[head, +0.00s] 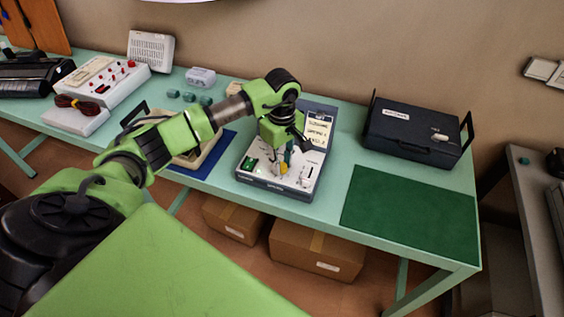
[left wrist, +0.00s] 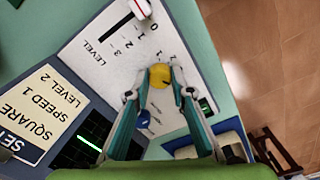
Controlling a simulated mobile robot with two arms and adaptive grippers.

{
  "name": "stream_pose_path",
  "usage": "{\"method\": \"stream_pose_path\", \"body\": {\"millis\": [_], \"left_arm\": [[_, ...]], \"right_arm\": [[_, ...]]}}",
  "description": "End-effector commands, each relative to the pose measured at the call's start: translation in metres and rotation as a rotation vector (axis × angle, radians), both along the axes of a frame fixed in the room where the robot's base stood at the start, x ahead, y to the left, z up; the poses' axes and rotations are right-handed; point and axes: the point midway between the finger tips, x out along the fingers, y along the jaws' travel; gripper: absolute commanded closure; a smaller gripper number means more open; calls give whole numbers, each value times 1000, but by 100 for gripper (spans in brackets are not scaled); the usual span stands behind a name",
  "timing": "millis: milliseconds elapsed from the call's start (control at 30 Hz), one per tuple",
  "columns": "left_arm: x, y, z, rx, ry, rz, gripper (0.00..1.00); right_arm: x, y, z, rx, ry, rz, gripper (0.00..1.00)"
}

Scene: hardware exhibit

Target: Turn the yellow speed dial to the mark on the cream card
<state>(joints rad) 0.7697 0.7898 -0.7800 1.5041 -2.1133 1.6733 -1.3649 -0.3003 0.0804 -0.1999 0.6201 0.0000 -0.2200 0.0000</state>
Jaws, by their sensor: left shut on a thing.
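The yellow speed dial (left wrist: 160,76) is on the white panel of the device (head: 307,170). My left gripper (left wrist: 161,84) is shut on the dial, with a fingertip on each side. In the head view, my left gripper (head: 285,160) reaches down onto the panel and the yellow dial (head: 284,169) shows at its tips. The cream card (left wrist: 37,112) stands on the dark upright part and reads SQUARE, SPEED 1, LEVEL 2. Numbers show beside the dial, partly hidden by a finger. I cannot tell where the dial points. My right gripper is not in view.
A blue knob (left wrist: 143,118) is close to the left fingers. A level slider (left wrist: 140,8) with a scale is on the same panel. A black case (head: 418,135) and a green mat (head: 410,213) are to the right. The mat is clear.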

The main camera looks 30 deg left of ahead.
Motion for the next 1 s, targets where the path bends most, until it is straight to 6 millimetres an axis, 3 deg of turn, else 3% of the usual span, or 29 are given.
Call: {"method": "stream_pose_path", "body": {"millis": [267, 1000], "left_arm": [[1, 0, -2, 0, -1, 149, 100], [1, 0, -1, 0, -2, 840, 100]], "right_arm": [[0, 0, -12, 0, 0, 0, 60], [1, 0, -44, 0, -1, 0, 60]]}}
